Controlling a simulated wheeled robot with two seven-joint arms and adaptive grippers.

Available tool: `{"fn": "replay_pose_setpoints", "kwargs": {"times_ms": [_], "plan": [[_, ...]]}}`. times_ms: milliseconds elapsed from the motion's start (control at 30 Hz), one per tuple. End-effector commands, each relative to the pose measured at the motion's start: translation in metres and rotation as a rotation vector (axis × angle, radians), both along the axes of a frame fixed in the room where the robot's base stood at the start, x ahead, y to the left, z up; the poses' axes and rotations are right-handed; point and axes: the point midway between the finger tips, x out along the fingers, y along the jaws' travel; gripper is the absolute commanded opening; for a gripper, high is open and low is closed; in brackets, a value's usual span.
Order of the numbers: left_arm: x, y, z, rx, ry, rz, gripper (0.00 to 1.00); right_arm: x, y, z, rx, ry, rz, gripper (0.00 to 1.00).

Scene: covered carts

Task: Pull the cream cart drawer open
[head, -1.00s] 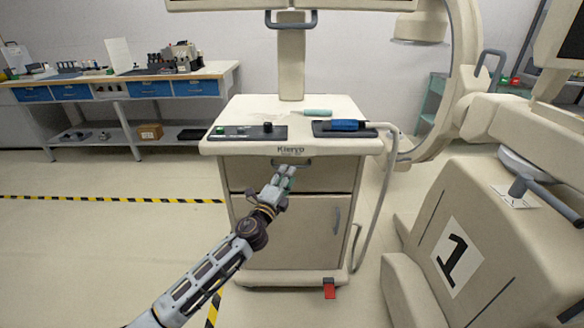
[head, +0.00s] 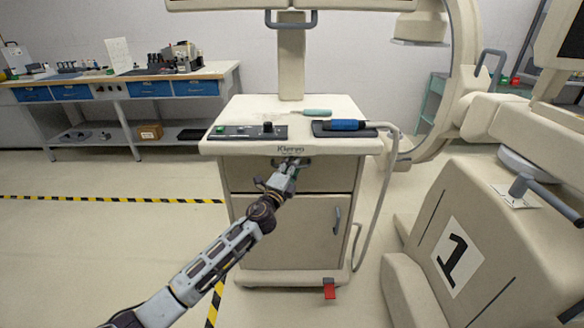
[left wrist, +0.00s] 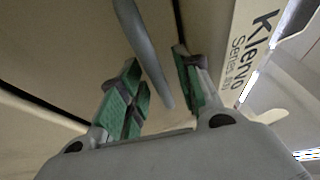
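The cream cart (head: 290,240) stands ahead in the head view, with its drawer (head: 328,178) under the top and shut. The grey drawer handle (left wrist: 146,50) runs between my left fingers in the left wrist view. My left gripper (head: 292,163) is at the drawer front and covers most of the handle in the head view. In the left wrist view my left gripper (left wrist: 158,88) is open, its green-padded fingers on either side of the handle with gaps showing. My right gripper is not in view.
A door with a vertical handle (head: 337,221) is below the drawer. A red pedal (head: 329,290) sticks out at the cart's foot. A large cream machine marked 1 (head: 453,257) stands close on the right. The floor on the left is free.

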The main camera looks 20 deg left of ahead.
Motion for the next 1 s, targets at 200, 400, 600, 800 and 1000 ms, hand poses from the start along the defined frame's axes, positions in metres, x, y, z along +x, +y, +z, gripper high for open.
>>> {"fn": "replay_pose_setpoints", "kwargs": {"times_ms": [200,400,600,800,1000], "plan": [[0.0,0.0,0.0,0.0,0.0,0.0,0.32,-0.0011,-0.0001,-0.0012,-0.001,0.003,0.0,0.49],[-0.0001,0.0001,0.0,0.0,0.0,0.0,0.07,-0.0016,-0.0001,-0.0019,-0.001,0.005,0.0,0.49],[-0.0002,0.0001,-0.0001,0.0,0.0,0.0,0.0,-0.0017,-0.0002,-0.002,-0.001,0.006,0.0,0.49],[-0.0003,0.0002,-0.0004,0.0,0.0,0.0,0.0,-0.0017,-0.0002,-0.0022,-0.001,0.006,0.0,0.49],[-0.0026,-0.0006,-0.0007,-0.001,0.001,0.0,0.0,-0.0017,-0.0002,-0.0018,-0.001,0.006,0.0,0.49]]}}
